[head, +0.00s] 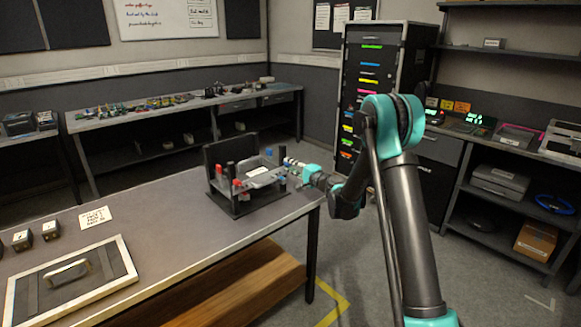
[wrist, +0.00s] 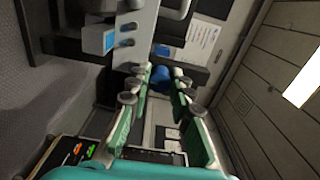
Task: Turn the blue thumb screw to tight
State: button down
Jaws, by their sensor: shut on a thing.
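The blue thumb screw (wrist: 160,78) shows in the wrist view between the fingertips of my gripper (wrist: 162,72), at the edge of the fixture. My gripper is shut on it, with a finger on either side. In the head view my gripper (head: 292,163) reaches in from the right to the right side of the dark fixture (head: 240,207) on the table. The screw's grip point is too small to make out there. I cannot tell how far the screw is turned.
The fixture carries red knobs (head: 237,184) and a grey bracket. It stands near the right end of the table (head: 170,240). A framed panel (head: 70,272), a card (head: 95,217) and small dark blocks lie to the left. A rack (head: 385,80) stands behind.

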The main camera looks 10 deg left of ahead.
jog(key=shift+s, duration=0.1)
jog(key=c, duration=1.3)
grip_release()
jog(key=shift+c, duration=0.2)
jog(key=v, duration=1.2)
jog(key=shift+s, duration=0.1)
